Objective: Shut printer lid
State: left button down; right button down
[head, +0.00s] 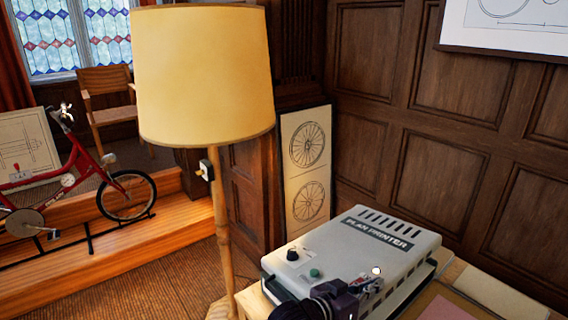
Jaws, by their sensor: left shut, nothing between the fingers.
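The plan printer (345,250) is a pale grey box with a dark "PLAN PRINTER" label, a row of vent slots, a black knob and a green button on top. It rests on the desk at the lower right. Its lid looks flat or nearly so; a dark gap shows along the right side, and I cannot tell whether the lid is fully down. My left gripper (376,279) is shut and empty, in front of the printer's near right part. It hides part of the front edge; I cannot tell whether it touches the printer. My right gripper is not in view.
A floor lamp with a cream shade (205,75) stands left of the desk. A red bicycle (85,165) is on the wooden step behind it. Paper sheets (500,293) lie right of the printer. A wheel drawing (307,170) leans on the panelled wall.

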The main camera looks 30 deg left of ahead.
pick_arm(q)
jog(key=shift+s+d+f, duration=0.1)
jog(key=shift+d+f, duration=0.1)
jog(key=shift+f, duration=0.7)
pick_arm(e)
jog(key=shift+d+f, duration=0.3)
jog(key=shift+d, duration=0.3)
